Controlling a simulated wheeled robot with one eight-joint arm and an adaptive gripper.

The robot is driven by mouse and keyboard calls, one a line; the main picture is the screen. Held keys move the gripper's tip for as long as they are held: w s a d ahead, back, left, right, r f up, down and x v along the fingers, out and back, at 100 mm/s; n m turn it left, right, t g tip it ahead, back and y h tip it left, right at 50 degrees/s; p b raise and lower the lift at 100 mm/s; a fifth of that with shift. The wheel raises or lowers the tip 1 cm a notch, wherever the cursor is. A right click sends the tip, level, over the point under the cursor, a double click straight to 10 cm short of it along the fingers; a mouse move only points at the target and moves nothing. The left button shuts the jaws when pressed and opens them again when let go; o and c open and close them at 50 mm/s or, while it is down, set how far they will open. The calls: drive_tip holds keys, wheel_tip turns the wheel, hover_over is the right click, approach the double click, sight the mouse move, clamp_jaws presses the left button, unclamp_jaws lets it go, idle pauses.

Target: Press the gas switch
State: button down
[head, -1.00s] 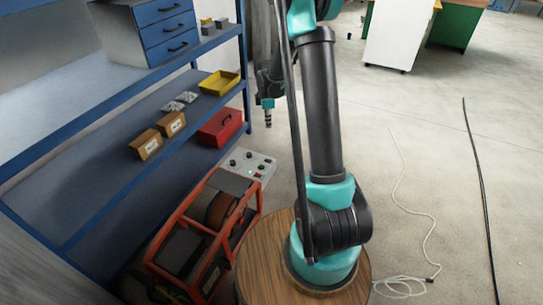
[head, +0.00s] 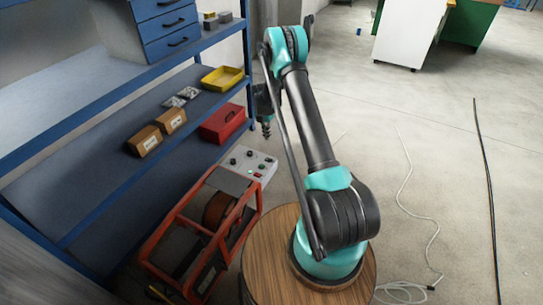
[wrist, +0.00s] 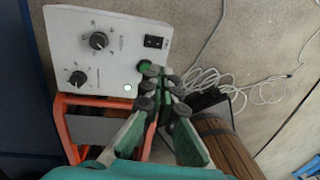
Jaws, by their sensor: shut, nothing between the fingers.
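A light grey control panel (wrist: 115,25) fills the upper left of the wrist view; it also shows in the head view (head: 238,166) beside the orange frame. It carries two black knobs (wrist: 98,41) (wrist: 77,78), a black rocker switch (wrist: 156,42), a green button (wrist: 143,66) and a small lit lamp (wrist: 128,88). I cannot read which control is labelled gas. My gripper (wrist: 161,76) is shut and empty. Its fingertips overlap the panel's lower right in the wrist view, close below the green button; contact cannot be told. In the head view my gripper (head: 266,128) hangs above and behind the panel.
An orange-framed machine (head: 180,222) stands in front of the panel. Blue shelving (head: 110,172) at left holds a red box (head: 222,124), a yellow tray (head: 221,80) and cardboard boxes (head: 145,141). A white cable (wrist: 240,87) lies coiled on the floor. Open floor is at right.

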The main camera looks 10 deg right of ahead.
sight(271, 160)
drive_tip(key=shift+f, duration=0.2)
drive_tip(key=f, duration=0.4)
drive_tip(key=d+f, duration=0.1)
drive_tip(key=f, duration=0.4)
drive_tip(key=s+f, duration=0.1)
drive_tip(key=f, duration=0.4)
drive_tip(key=shift+d, duration=0.2)
